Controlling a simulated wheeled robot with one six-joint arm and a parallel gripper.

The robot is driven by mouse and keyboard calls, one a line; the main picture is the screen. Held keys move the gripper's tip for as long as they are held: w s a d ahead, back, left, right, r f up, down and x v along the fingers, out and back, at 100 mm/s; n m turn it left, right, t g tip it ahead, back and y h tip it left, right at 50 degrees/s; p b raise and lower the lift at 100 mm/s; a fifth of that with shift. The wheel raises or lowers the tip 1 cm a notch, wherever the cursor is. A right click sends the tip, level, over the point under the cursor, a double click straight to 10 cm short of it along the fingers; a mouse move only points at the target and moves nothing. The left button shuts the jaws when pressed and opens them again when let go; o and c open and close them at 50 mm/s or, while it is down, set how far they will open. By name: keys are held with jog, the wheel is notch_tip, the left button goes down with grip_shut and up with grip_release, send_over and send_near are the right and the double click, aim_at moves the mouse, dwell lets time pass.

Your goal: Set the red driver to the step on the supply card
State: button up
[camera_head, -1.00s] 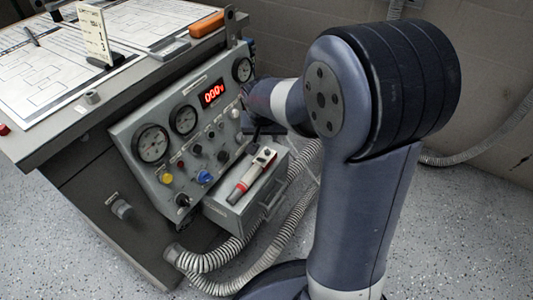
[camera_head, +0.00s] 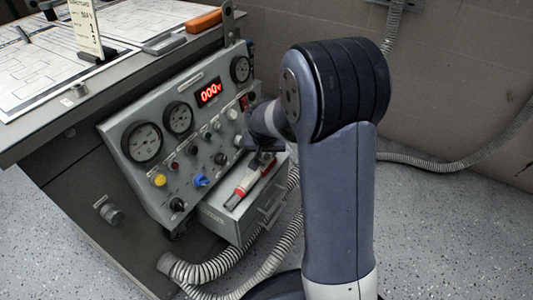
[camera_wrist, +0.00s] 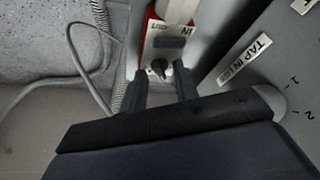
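In the head view my arm hides part of the driver's upper end. The supply card (camera_head: 86,28) stands upright on the bench top; its small print is hard to read.
The sloped panel (camera_head: 228,130) has several gauges, a red lit display (camera_head: 209,93), a yellow knob (camera_head: 159,180) and a blue knob (camera_head: 200,181). Ribbed hoses (camera_head: 215,272) run below the box.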

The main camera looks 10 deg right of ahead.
grip_shut()
jog(key=shift+f, duration=0.1)
dwell(0.4)
jog(key=shift+a+m+h+b, duration=0.15)
jog(key=shift+m+h+b, duration=0.15)
jog(key=shift+m+b, duration=0.55)
jog(key=shift+w+m+g+h+b, duration=0.1)
jog(key=shift+m+g+h+b, duration=0.3)
jog(key=shift+m+b, duration=0.5)
